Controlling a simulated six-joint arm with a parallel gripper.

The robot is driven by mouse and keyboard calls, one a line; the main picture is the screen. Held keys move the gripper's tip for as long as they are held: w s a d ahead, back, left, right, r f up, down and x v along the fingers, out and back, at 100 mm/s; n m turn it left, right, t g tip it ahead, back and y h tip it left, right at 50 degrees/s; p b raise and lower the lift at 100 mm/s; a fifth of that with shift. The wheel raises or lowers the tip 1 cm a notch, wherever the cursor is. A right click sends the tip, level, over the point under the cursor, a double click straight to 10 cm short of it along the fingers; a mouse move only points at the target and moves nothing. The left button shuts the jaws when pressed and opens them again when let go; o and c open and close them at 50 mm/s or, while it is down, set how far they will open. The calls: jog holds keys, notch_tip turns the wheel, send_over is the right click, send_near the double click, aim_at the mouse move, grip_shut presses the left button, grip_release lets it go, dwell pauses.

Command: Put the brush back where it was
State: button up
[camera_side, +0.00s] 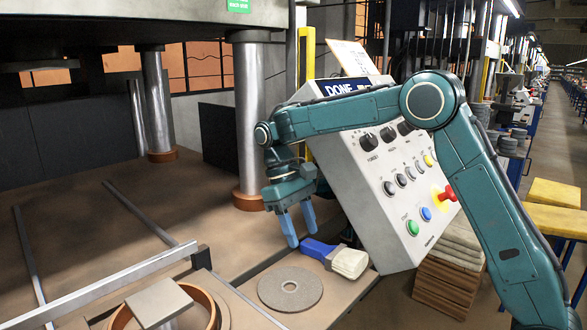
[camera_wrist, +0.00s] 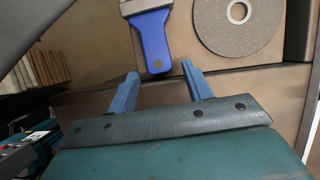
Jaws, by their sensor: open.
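A brush with a blue handle (camera_side: 318,248) and a pale bristle head (camera_side: 350,262) lies on the tan ledge, beside a grey flap disc (camera_side: 290,288). My gripper (camera_side: 299,238) is open, its two blue fingers pointing down just behind and left of the handle's end. In the wrist view the blue handle (camera_wrist: 155,42) shows just beyond the space between the fingertips of my gripper (camera_wrist: 160,75), and nothing is held. The metal band of the brush shows at the top edge there, and the bristles are out of frame. The disc (camera_wrist: 238,22) lies to its right.
A slanted control panel (camera_side: 385,165) with knobs and buttons stands right of the brush. A round orange-rimmed fixture (camera_side: 205,303) is at the front left, near a metal rail (camera_side: 110,285). A thick steel column (camera_side: 247,120) rises behind my gripper. Stacked slabs (camera_side: 450,265) stand at right.

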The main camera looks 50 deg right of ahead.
jog(key=shift+v, duration=2.85)
jog(key=shift+s+d, duration=0.1)
jog(key=shift+r, duration=0.1)
